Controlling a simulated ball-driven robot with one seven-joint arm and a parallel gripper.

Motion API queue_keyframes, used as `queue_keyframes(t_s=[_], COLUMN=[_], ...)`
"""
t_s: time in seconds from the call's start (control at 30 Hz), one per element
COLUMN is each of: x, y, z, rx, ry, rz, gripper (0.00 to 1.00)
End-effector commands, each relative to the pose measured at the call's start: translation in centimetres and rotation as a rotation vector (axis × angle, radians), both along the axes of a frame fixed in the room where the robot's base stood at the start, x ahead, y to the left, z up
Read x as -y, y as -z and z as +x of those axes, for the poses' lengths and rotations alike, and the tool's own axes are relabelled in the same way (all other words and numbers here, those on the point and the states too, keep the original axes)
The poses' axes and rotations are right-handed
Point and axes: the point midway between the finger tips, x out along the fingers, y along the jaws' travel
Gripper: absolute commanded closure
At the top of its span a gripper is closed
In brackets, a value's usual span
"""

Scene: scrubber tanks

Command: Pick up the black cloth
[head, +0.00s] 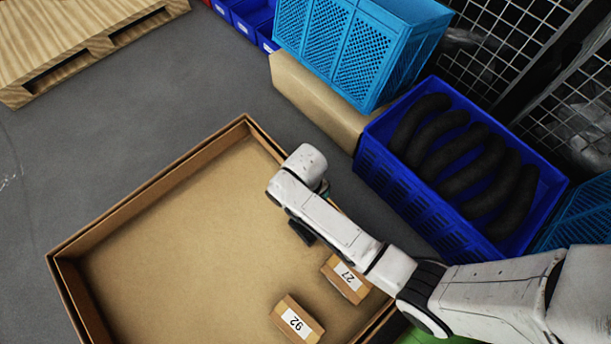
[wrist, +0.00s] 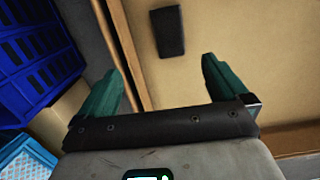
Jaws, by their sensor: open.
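A small black rectangular piece, which looks like the folded black cloth (wrist: 168,31), lies on the tan floor of a large shallow cardboard box. In the head view the black cloth (head: 301,231) shows just beside my arm, partly hidden by it. My gripper (wrist: 161,66) has two green fingers spread apart with nothing between them. The cloth is beyond the fingertips in the wrist view, apart from them. In the head view my gripper is mostly hidden by my wrist, near the box's right wall.
The cardboard box (head: 150,205) also holds two small cartons, marked 92 (head: 297,322) and 27 (head: 346,279). A blue crate (head: 415,205) of dark curved rolls stands right of it. A light blue crate (head: 345,45) rests on a tan block behind. The box's left part is clear.

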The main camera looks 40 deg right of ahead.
Motion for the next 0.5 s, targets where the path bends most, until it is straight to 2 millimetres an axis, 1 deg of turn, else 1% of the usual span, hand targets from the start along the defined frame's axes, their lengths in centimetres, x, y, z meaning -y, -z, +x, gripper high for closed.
queue_keyframes(t_s=[0.03, 0.1, 0.2, 0.3, 0.5], x=[-0.3, -0.7, -1.1, -1.4, -1.5], y=[2.8, 4.5, 6.3, 7.3, 8.5], z=[0.5, 0.9, 1.3, 1.6, 1.7], rx=[-0.005, -0.012, -0.021, -0.026, -0.031], ry=[-0.003, -0.005, -0.007, -0.008, -0.008], rz=[0.000, 0.001, 0.000, 0.000, 0.000], gripper=[0.00, 0.00, 0.00, 0.00, 0.00])
